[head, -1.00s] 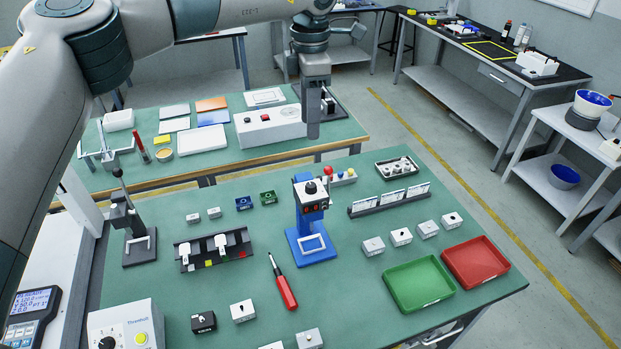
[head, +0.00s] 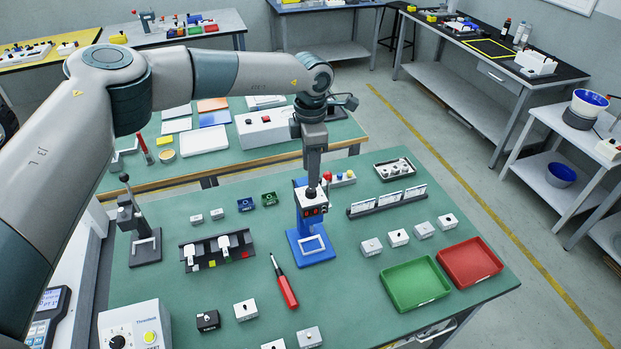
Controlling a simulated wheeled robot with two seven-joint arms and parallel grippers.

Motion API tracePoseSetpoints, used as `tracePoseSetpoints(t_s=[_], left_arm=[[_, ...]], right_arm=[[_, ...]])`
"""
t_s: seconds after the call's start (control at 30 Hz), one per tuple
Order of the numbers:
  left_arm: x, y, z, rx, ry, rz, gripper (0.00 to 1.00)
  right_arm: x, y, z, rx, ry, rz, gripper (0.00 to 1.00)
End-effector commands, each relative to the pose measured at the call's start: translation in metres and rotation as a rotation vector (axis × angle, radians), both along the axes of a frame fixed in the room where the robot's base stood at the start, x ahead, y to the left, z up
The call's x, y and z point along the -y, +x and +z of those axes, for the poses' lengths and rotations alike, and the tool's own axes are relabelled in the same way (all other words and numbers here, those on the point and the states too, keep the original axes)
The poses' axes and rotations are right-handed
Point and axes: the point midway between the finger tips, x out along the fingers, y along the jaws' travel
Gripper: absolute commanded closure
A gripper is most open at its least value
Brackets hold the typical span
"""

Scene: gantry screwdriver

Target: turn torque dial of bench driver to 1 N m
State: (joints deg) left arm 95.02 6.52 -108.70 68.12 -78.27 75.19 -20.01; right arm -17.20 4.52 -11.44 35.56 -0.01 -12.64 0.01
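A blue stand (head: 311,241) with a white-topped head stands mid-table. Its head has a black knob on top and a dark front panel with red marks; I take it for the bench driver. My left gripper (head: 312,186) points straight down at the knob, its tips at or just above it. The fingers look narrow from here, and I cannot tell whether they are open or closed around the knob. The dial's setting is too small to read. A white control box (head: 134,327) with a black dial and a yellow button sits at the lower left. My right gripper is not in view.
A black stand (head: 144,246) is at left. A red-handled screwdriver (head: 285,287) lies in front of the blue stand. A green tray (head: 414,285) and a red tray (head: 470,262) are at right. A button block (head: 343,179) is close behind the blue stand.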

Motion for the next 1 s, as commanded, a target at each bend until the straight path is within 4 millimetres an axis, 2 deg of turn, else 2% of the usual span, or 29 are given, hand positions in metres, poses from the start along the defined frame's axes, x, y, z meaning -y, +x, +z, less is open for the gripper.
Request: tracePoseSetpoints(t_s=[0.03,0.2,0.4,0.8,0.97,1.0], left_arm=[[0.000,-0.001,-0.007,-0.004,0.002,0.000,0.60],[-0.001,0.000,-0.033,-0.002,0.002,0.002,0.60],[0.000,0.000,-0.053,0.000,0.002,0.002,0.60],[-0.001,0.000,-0.058,0.001,0.001,0.001,0.60],[-0.001,0.000,-0.058,0.001,0.001,0.001,0.98],[-0.001,0.001,-0.058,0.001,0.001,0.001,1.00]], right_arm=[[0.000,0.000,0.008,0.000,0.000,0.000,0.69],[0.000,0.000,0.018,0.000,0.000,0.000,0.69],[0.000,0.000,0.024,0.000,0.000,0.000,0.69],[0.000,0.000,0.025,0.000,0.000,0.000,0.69],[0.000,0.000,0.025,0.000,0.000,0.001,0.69],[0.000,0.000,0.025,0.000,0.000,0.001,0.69]])
